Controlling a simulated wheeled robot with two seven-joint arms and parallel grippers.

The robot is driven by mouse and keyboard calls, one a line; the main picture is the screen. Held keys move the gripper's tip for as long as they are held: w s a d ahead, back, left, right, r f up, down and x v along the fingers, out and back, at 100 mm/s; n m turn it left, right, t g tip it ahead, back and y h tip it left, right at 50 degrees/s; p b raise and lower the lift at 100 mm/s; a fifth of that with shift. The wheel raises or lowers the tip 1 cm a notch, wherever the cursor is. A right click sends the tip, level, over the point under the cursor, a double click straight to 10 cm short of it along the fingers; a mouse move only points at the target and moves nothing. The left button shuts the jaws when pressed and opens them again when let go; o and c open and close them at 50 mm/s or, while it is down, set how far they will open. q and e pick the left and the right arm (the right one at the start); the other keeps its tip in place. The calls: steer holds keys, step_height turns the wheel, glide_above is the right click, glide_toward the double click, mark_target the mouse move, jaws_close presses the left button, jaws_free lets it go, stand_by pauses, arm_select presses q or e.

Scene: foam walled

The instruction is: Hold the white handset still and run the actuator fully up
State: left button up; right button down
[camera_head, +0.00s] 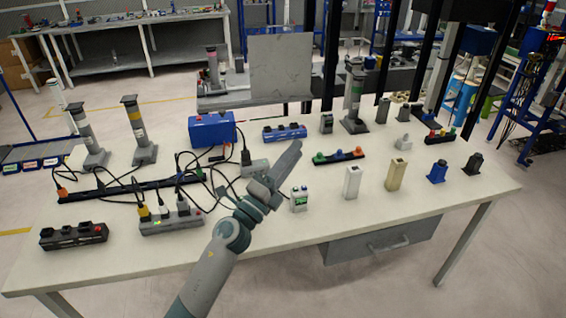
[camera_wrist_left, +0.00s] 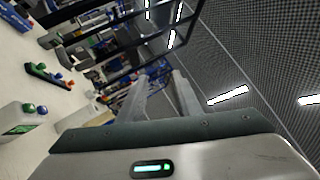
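Several upright handset-like blocks stand along the table's right half: a white one (camera_head: 352,182), a cream one (camera_head: 396,174), a blue one (camera_head: 437,172) and a dark one (camera_head: 472,164). A small white box with a green label (camera_head: 299,199) stands left of them; its two round buttons show in the left wrist view (camera_wrist_left: 22,120). I cannot tell which white one is the handset. My left gripper (camera_head: 296,148) is open and empty above the table. My right gripper is out of view.
A blue box (camera_head: 212,130), power strips and loose cables crowd the left half of the table. A button strip (camera_head: 338,157) lies right of my left gripper. A grey panel (camera_head: 280,69) stands behind. The front right tabletop (camera_head: 440,200) is mostly clear.

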arm_select(q)
steer(key=w+d+f+m+g, duration=0.2)
steer(key=d+f+m+g, duration=0.1)
steer(key=d+m+g, duration=0.5)
steer(key=w+d+f+m+g, duration=0.25)
steer(key=m+g, duration=0.35)
steer(key=m, duration=0.5)
steer(key=w+a+f+m+g+y, duration=0.2)
steer(key=w+a+g+y, duration=0.1)
steer(key=a+y, duration=0.6)
steer(key=a, duration=0.4)
steer(key=shift+w+a+f, duration=0.2)
steer(key=shift+a+f, duration=0.05)
steer(key=shift+f, duration=0.1)
